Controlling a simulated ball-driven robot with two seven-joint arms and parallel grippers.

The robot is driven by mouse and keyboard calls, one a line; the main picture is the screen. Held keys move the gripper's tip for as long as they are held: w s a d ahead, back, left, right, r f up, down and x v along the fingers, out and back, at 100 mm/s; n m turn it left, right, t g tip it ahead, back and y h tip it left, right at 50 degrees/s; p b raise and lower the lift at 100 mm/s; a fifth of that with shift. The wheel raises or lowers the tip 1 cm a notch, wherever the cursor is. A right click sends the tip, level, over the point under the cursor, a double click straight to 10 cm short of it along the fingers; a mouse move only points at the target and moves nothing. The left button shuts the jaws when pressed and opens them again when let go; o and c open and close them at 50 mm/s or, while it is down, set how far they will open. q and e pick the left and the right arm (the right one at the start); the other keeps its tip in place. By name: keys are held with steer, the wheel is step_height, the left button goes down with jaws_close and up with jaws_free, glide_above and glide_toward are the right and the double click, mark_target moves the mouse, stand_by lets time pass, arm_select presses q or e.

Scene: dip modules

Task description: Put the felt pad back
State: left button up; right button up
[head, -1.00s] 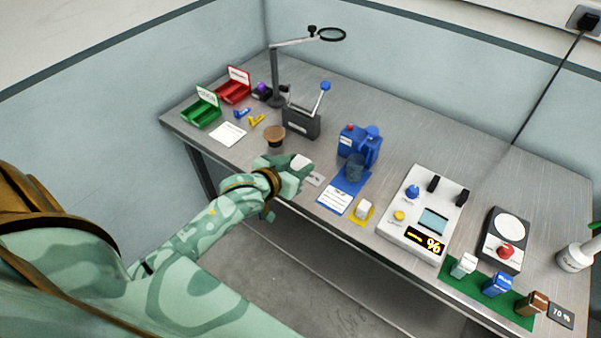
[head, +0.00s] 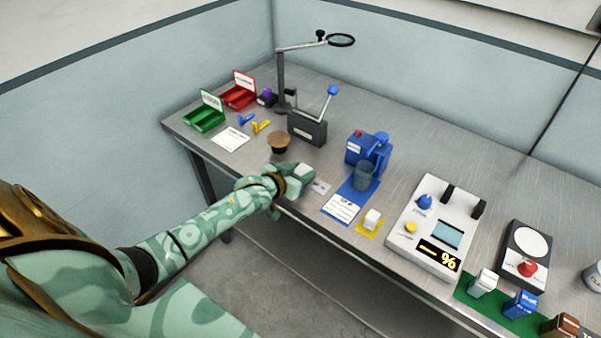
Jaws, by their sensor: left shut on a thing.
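My left gripper (head: 300,174) is at the front edge of the bench, just in front of the brown round-topped piece. It is shut on a small whitish thing (head: 304,170), which looks like the felt pad; my fingers hide most of it. A small pale plate (head: 320,187) lies on the bench just right of the gripper. My right gripper is not in view.
The brown round-topped piece (head: 279,141) stands behind the gripper. Green (head: 205,121) and red trays stand far left.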

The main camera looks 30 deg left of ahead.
arm_select(q)
steer(key=shift+f, duration=0.15)
steer(key=o, duration=0.9)
steer(key=shift+o, duration=0.2)
